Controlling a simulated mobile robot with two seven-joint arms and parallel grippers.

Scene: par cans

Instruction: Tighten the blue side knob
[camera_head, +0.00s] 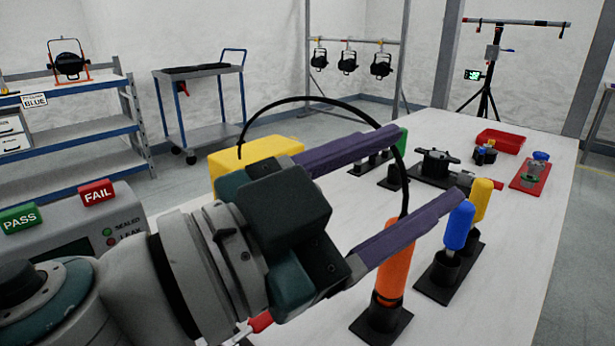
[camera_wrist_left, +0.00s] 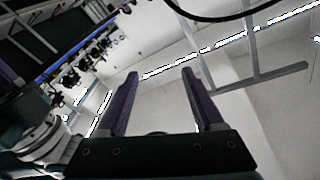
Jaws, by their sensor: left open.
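I cannot tell for sure which part is the blue side knob. A small blue-topped piece (camera_head: 541,156) stands on a red plate (camera_head: 528,181) at the right of the table. Another small piece with a bit of blue (camera_head: 490,146) sits near the red tray. My left gripper (camera_head: 429,165) is open and empty, its purple fingers reaching right above the table, apart from both pieces. In the left wrist view my open fingers (camera_wrist_left: 158,85) face walls and hanging lamps, with no knob between them. My right gripper is not in view.
Orange (camera_head: 395,270), blue (camera_head: 459,225) and yellow (camera_head: 480,199) handled tools stand in black holders close to my lower finger. A black fixture (camera_head: 435,166) lies beyond. A red tray (camera_head: 502,140) is at the back. The table's right front is clear.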

